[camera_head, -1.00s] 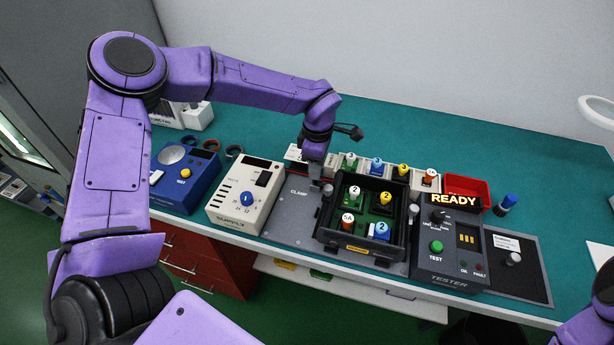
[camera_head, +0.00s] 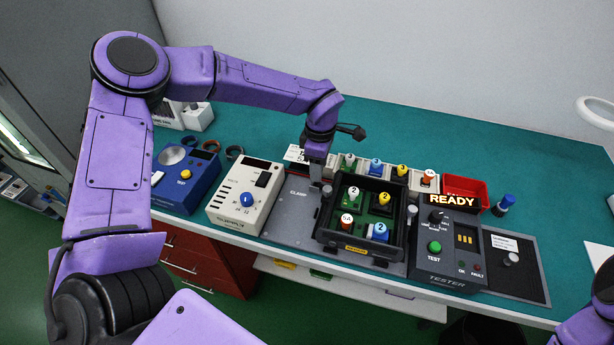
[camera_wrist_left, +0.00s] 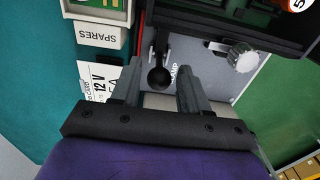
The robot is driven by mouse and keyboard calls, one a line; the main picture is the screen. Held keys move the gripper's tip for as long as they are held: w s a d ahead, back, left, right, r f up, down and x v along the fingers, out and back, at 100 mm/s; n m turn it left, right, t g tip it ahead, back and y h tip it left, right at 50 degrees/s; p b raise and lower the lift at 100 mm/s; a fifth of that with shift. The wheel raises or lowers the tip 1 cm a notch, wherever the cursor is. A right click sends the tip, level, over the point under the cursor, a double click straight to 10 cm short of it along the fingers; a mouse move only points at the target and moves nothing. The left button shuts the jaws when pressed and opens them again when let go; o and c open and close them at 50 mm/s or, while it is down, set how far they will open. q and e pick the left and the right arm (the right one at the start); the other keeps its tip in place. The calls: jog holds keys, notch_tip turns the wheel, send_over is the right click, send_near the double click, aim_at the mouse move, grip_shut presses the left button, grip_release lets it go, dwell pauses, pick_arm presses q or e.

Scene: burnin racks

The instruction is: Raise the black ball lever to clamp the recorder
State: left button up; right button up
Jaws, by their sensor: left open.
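The black ball lever (camera_wrist_left: 158,75) shows in the left wrist view, its ball between the two fingers of my left gripper (camera_wrist_left: 158,78). The fingers are open, one on each side of the ball, and I see no clear contact. In the head view my left gripper (camera_head: 317,180) points down at the back left of the black open box (camera_head: 332,238), which seems to be the recorder; the lever is hidden there. The box holds several numbered modules and sits on a grey plate (camera_head: 285,222) marked CLAMP. Only part of my right arm shows at the lower right; its gripper is out of view.
A cream supply unit (camera_head: 232,205) stands left of the plate, a tester (camera_head: 455,262) reading READY right of it. A row of spare modules (camera_head: 375,166) and a red bin (camera_head: 468,186) lie behind. A silver knob (camera_wrist_left: 241,57) is close right of the lever.

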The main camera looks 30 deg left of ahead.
pick_arm(q)
notch_tip(320, 180, up, 8)
jog(key=p, duration=0.7)
jog(key=shift+r, duration=0.25)
jog(key=shift+f, duration=0.1)
